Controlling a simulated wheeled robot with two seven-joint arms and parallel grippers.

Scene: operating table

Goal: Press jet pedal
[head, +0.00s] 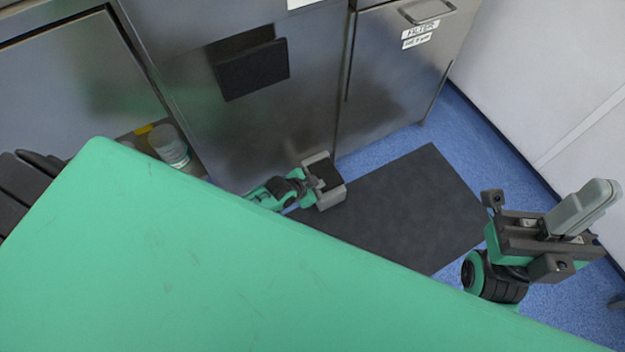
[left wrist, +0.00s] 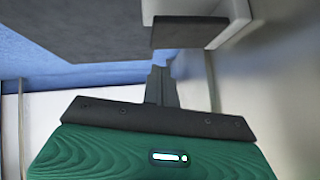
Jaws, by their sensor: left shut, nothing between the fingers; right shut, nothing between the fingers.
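The jet pedal (head: 326,172) is a light grey housing with a dark pad, on the floor at the foot of the steel cabinet. In the left wrist view its dark pad (left wrist: 188,32) and pale housing (left wrist: 235,20) show at the top. My left gripper (head: 311,184) reaches down to the pedal's left side in the head view. Its shut, empty fingers (left wrist: 161,75) point toward the dark pad; I cannot tell whether they touch it. My right gripper (head: 602,192) is shut and empty, well to the right of the pedal.
A dark mat (head: 410,205) lies on the blue floor right of the pedal. Steel cabinets (head: 270,125) stand behind, one with a handle (head: 428,12). A jar (head: 170,147) stands in a cabinet recess at left. A white wall (head: 550,75) closes the right side.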

